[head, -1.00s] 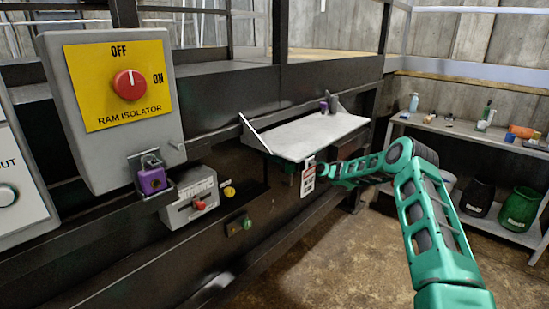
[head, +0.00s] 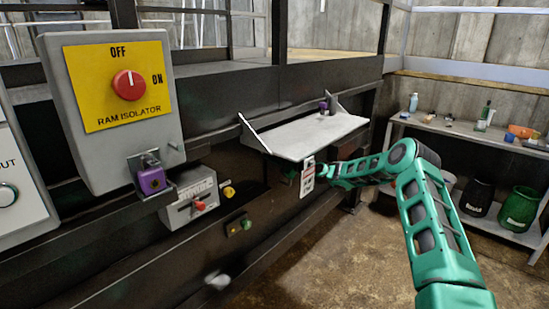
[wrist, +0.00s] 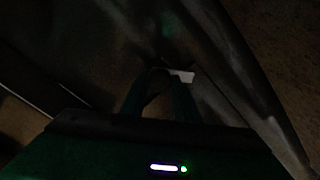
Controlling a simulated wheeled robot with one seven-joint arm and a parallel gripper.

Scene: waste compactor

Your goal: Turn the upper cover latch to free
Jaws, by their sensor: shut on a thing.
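In the wrist view my gripper (wrist: 159,88) has its fingers close around a small dark rounded piece (wrist: 158,80), which seems to be the upper cover latch. A pale flat bit (wrist: 182,76) shows just right of the fingertips. This view is very dark, so the latch's shape and angle are hard to read. In the head view my green arm reaches to the front below the grey shelf (head: 310,135).
The ram isolator box (head: 115,110) is at the left, with a purple padlock (head: 152,180) below it. A grey box with a red knob (head: 198,204) sits lower. A side table (head: 465,135) with bottles stands at the right. The floor in the middle is clear.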

